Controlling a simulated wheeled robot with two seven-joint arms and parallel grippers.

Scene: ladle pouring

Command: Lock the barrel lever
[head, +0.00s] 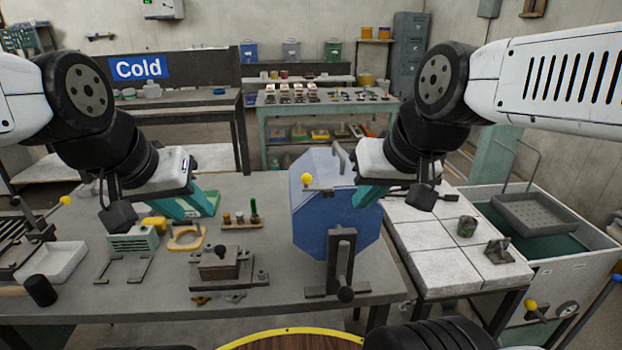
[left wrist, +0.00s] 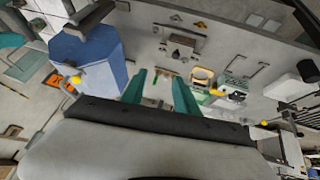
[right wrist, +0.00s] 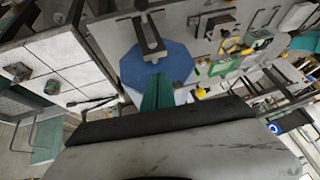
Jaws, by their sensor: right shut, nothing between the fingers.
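The blue many-sided barrel (head: 325,215) stands on the workbench, right of centre. A yellow ball knob (head: 307,179) shows at its upper left face. A dark upright bracket with a lever and black knob (head: 345,293) stands at its front; I cannot tell whether the lever is locked. My right gripper (head: 367,196) is shut and empty, at the barrel's upper right edge; contact is unclear. The right wrist view shows its fingers together in front of the barrel (right wrist: 157,62). My left gripper (head: 185,207) is open and empty above the bench, left of the barrel.
A dark block fixture (head: 220,262), a yellow ring part (head: 186,237) and a small peg stand (head: 241,222) lie left of the barrel. A tiled side table (head: 450,262) holds a green can (head: 466,226). A bin with a tray (head: 535,213) stands right.

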